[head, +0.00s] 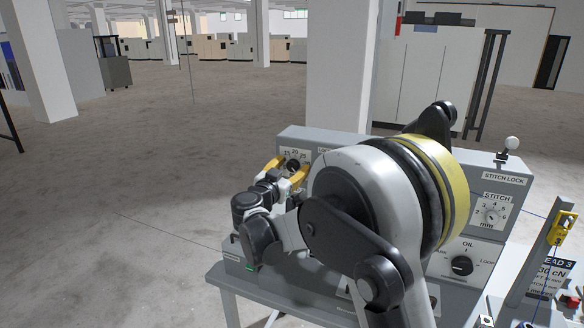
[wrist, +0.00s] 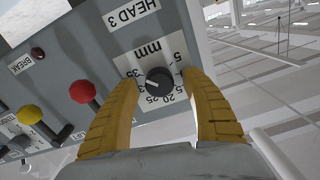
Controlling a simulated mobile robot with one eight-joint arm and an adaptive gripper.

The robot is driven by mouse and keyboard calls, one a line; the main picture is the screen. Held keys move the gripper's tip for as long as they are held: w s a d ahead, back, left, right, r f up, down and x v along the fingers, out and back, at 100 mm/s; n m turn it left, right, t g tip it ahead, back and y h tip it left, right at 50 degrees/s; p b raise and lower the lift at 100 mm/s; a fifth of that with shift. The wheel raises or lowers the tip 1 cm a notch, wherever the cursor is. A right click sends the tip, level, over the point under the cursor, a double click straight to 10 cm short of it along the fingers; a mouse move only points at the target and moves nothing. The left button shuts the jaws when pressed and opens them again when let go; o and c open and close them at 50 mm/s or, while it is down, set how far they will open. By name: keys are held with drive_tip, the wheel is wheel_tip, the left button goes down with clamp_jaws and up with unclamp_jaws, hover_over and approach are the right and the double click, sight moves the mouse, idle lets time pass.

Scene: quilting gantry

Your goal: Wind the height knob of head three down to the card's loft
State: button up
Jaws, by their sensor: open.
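The black height knob (wrist: 158,81) sits on a white dial plate marked mm, under a HEAD 3 label, in the wrist view. Its pale pointer mark faces picture-left, near the 30–35 end of the scale. My gripper (wrist: 160,77) is open, with its yellow fingers on either side of the knob; I cannot tell whether they touch it. In the head view the knob (head: 293,166) shows between the fingers of my gripper (head: 291,163), partly behind my arm. The card (head: 551,277) at the right reads head 3 and 30 cN; its loft line is too small to read.
A red knob (wrist: 82,91) and a yellow knob (wrist: 29,114) stick out beside the dial. The grey console also carries a STITCH dial (head: 492,215), an OIL knob (head: 462,266) and a white-balled lever (head: 511,144). Open concrete floor lies to the left.

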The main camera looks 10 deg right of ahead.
drive_tip(key=c, duration=1.2)
drive_tip(key=shift+n, duration=0.3)
